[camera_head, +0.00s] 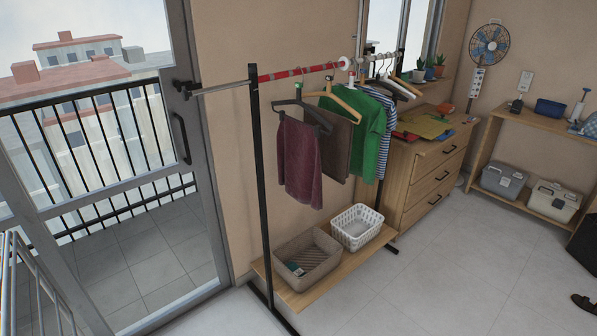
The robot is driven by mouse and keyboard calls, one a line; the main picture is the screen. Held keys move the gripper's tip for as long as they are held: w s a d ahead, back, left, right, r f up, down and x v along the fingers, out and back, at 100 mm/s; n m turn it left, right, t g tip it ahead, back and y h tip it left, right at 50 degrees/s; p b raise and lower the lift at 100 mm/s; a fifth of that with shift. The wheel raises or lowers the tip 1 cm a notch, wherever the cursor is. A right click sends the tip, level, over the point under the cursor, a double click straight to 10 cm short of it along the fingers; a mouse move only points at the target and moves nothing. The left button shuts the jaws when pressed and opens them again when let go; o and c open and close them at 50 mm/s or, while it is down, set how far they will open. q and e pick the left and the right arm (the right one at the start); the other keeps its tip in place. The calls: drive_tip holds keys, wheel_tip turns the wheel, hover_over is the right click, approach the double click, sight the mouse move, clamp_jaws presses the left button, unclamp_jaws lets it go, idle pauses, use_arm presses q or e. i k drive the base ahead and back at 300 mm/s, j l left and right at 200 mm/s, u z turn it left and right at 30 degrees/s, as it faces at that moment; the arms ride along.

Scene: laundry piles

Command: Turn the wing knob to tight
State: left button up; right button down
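The garment rack has a black post (259,180) and a top rail with a red section (300,73). A grey rod (225,88) sticks out left of the post towards the glass door. A small black fitting (185,89) sits at its left end; it looks like a knob, but it is too small to tell its wings or how tight it is. A white round piece (343,63) is on the rail between the hung clothes. Neither of my grippers is in view.
A maroon towel (300,165), a green shirt (367,130) and other clothes hang on the rail. A grey-brown basket (307,262) and a white basket (357,228) stand on the low shelf. A wooden dresser (425,175) is behind. Floor at the right front is mostly clear.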

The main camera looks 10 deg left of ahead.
sight(252, 67)
drive_tip(key=i+j, duration=0.2)
drive_tip(key=i, duration=0.15)
drive_tip(key=i+j+u, duration=0.1)
drive_tip(key=i, duration=0.25)
drive_tip(key=i+j, duration=0.25)
drive_tip(key=i+u, duration=0.05)
drive_tip(key=i, duration=0.05)
